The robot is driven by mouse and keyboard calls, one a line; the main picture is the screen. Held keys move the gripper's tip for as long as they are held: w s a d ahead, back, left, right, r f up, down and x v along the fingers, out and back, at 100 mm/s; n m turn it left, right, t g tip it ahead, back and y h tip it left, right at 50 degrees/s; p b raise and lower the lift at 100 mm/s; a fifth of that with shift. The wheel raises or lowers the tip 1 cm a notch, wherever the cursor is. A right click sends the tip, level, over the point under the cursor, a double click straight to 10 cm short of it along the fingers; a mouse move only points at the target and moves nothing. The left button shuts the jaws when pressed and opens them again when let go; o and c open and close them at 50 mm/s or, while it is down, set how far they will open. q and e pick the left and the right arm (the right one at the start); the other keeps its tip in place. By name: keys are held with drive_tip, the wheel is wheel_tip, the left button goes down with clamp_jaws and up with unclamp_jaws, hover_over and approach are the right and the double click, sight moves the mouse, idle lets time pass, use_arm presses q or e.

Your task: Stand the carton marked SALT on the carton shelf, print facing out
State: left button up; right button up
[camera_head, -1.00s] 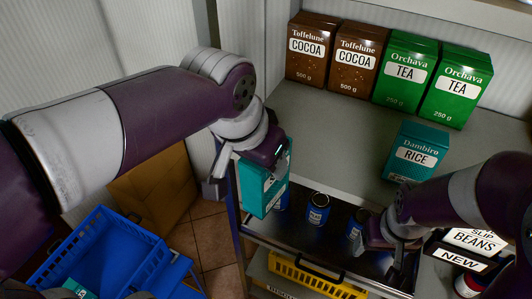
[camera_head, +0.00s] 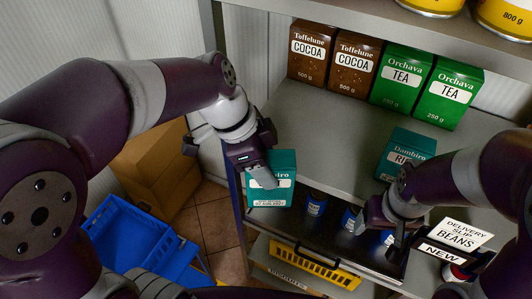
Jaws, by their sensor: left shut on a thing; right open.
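My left gripper (camera_head: 261,176) is shut on a teal carton (camera_head: 285,165) at the left front of the grey carton shelf (camera_head: 310,135). The carton is near upright, with a printed face turned towards me. A finger covers much of its print; the end of "Dambiro" shows, but I cannot read SALT. I cannot tell whether it touches the shelf. A teal RICE carton (camera_head: 400,150) stands at the right of that shelf, partly hidden by my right arm. My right gripper (camera_head: 385,232) is open, low in front of the shelf, near blue cans.
Brown COCOA cartons (camera_head: 330,58) and green TEA cartons (camera_head: 425,85) line the shelf's back. Blue cans (camera_head: 315,204) stand on the lower dark shelf. The shelf's middle is clear.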

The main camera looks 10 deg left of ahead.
use_arm(q)
drive_tip(key=shift+m+g+p, duration=0.3)
drive_tip(key=shift+m+p, duration=0.15)
drive_tip(key=shift+m, duration=0.25)
